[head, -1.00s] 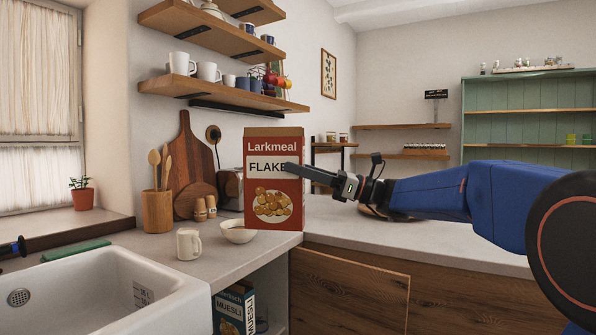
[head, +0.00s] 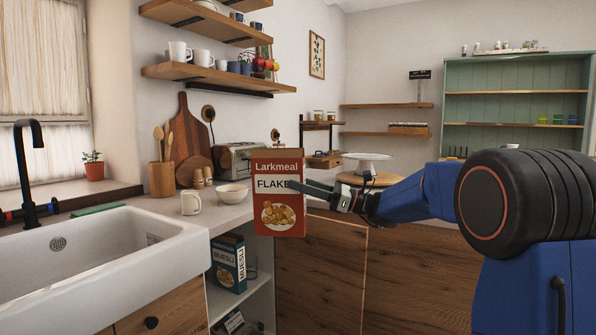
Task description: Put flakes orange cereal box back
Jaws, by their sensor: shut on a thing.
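The orange-red flakes cereal box (head: 279,215), labelled Larkmeal Flakes, is upright in the head view. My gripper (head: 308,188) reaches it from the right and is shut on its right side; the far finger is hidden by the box. The box hangs in front of the counter's edge, its lower part before the wooden cabinet front. Below and left of it is an open lower shelf (head: 259,287), where a blue muesli box (head: 229,263) stands at the left. Clear room shows beside the muesli box.
On the counter (head: 232,211) stand a white bowl (head: 232,194), a cream mug (head: 191,204) and a toaster (head: 237,157). A white sink (head: 110,250) is at the left. A cake stand (head: 367,161) stands behind my arm. Wall shelves (head: 215,76) hold mugs.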

